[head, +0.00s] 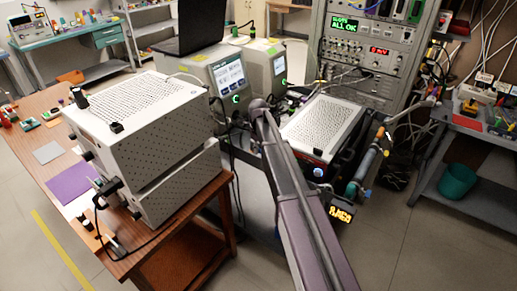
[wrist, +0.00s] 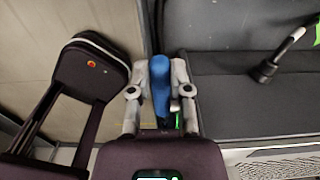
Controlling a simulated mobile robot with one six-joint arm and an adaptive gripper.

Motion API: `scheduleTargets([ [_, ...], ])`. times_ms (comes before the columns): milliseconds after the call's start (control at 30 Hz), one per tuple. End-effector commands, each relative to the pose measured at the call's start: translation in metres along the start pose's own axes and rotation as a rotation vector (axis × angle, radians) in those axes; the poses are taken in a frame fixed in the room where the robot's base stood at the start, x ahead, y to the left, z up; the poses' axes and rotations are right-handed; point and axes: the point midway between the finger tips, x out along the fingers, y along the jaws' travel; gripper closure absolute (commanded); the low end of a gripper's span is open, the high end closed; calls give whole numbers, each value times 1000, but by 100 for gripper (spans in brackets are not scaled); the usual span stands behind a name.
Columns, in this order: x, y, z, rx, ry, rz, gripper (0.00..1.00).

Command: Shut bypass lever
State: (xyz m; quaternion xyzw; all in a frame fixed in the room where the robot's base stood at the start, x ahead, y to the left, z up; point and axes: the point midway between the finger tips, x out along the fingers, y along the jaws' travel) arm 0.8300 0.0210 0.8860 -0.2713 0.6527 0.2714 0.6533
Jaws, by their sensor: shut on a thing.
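The bypass lever appears to be the blue handle (wrist: 160,72) in the middle of the wrist view. My gripper (wrist: 159,92) has one grey finger on each side of it and is shut on it. The handle's rounded end reaches beyond the fingertips, and its lower part is hidden between the fingers and my wrist. A small green light shows beside its lower part. In the head view I cannot make out my gripper or the lever clearly; my arm reaches toward the equipment in the middle.
Stacked perforated boxes (head: 140,125) stand on the left table. In the wrist view a cable with a black plug (wrist: 264,71) lies right of the lever.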

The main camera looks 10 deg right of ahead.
Motion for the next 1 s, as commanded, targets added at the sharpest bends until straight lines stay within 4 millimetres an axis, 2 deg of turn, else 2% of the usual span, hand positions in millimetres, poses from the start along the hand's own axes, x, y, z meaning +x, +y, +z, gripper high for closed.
scheduleTargets([
  [300,-7,1,-4,1,-120,1,100],
  [600,-7,0,-2,0,-132,0,100],
  [633,-7,0,-2,0,-132,0,69],
  [733,-7,0,-2,0,-132,0,40],
  [1000,-7,0,-2,0,-131,0,40],
])
